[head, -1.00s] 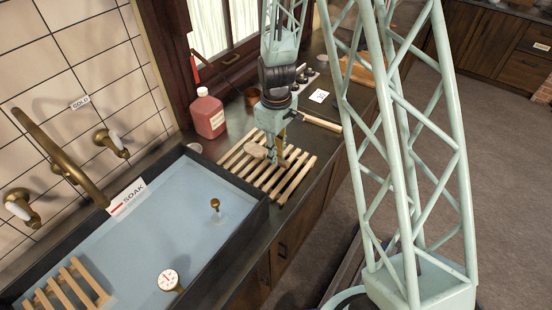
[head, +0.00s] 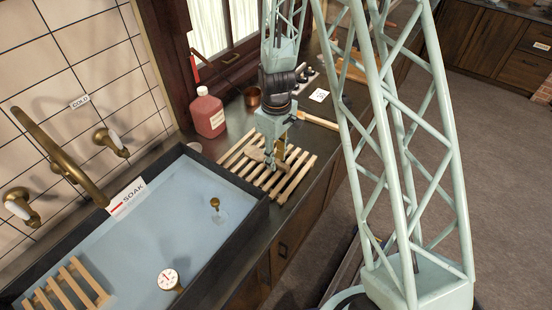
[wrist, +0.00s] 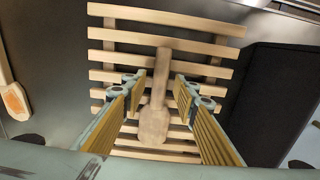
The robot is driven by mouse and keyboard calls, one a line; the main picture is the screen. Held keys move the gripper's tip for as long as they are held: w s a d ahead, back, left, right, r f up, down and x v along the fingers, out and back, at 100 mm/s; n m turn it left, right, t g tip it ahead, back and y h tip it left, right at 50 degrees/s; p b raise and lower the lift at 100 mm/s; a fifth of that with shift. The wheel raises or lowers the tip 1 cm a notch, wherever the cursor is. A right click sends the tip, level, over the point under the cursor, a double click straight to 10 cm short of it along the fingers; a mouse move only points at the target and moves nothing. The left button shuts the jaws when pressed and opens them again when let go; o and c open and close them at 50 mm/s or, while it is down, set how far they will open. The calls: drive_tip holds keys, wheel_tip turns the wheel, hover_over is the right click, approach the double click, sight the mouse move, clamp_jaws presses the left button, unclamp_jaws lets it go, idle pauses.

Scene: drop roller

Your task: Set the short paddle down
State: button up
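The short wooden paddle (wrist: 153,125) lies on the slatted wooden rack (wrist: 190,18), across its slats, in the wrist view. My gripper (wrist: 156,88) is open, with one finger on each side of the paddle and a visible gap to it on both sides. In the head view my gripper (head: 274,164) is low over the rack (head: 292,187), beside the sink. The paddle (head: 255,154) shows there only in part; my fingers hide some of it.
The water-filled sink (head: 262,212) adjoins the rack on the left. A red bottle (head: 208,116) and a copper pot (head: 252,97) stand behind. Another wooden paddle (wrist: 14,98) lies beyond the rack; its handle shows in the head view (head: 318,120).

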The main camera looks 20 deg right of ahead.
drive_tip(key=shift+r, duration=0.2)
idle(0.3)
wheel_tip(320, 180, up, 12)
idle(1.1)
idle(0.7)
drive_tip(key=s+r+m+t, duration=0.1)
drive_tip(key=s+r, duration=0.4)
drive_tip(key=r, duration=0.3)
drive_tip(key=s+r+m, duration=0.1)
drive_tip(key=s+r, duration=0.4)
drive_tip(key=r, duration=0.3)
drive_tip(key=s+r+m+t, duration=0.1)
drive_tip(key=s+r+m, duration=0.1)
drive_tip(key=s+r, duration=0.45)
drive_tip(key=s+r+m, duration=0.1)
drive_tip(key=s+r, duration=0.2)
drive_tip(key=s, duration=0.4)
drive_tip(key=s+r+m+t, duration=0.1)
drive_tip(key=s+r, duration=0.3)
drive_tip(key=s, duration=0.3)
drive_tip(key=s+r+m+t, duration=0.1)
drive_tip(key=s+r, duration=0.2)
drive_tip(key=s, duration=0.3)
drive_tip(key=shift+s+d+r+m, duration=0.25)
drive_tip(key=shift+s+r+m, duration=0.05)
drive_tip(key=shift+s+r, duration=0.1)
